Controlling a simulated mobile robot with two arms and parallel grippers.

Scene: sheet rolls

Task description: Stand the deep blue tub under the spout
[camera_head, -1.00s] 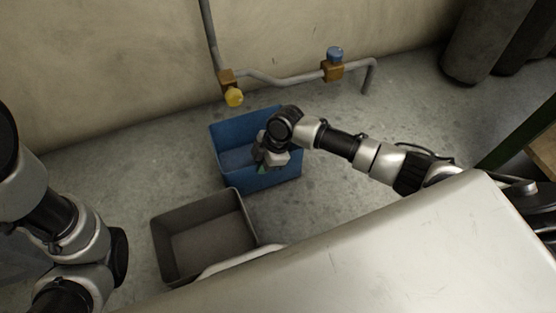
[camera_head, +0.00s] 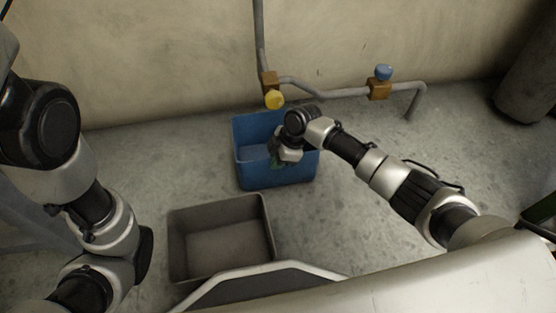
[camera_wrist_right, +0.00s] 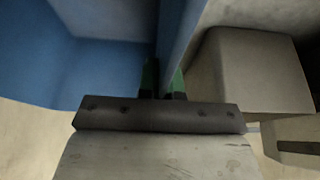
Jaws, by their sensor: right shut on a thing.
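The deep blue tub (camera_head: 266,176) stands below the pipe, near the wall, under and in front of the yellow-knobbed valve. The spout (camera_head: 411,113) is the pipe's downturned right end, well to the right of the tub. My right gripper (camera_head: 278,160) reaches over the tub's right side. In the right wrist view, its green fingertips (camera_wrist_right: 163,82) are shut on the wall of the blue tub (camera_wrist_right: 110,60). Whether the tub's base touches the floor is hard to tell. My left arm shows at the left, but its gripper is out of view.
A grey tub (camera_head: 268,232) stands on the floor in front of the blue one. The pipe carries a yellow knob (camera_head: 275,100) and a blue knob (camera_head: 383,72). A dark cylinder (camera_head: 533,70) stands at the right wall. Floor below the spout is clear.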

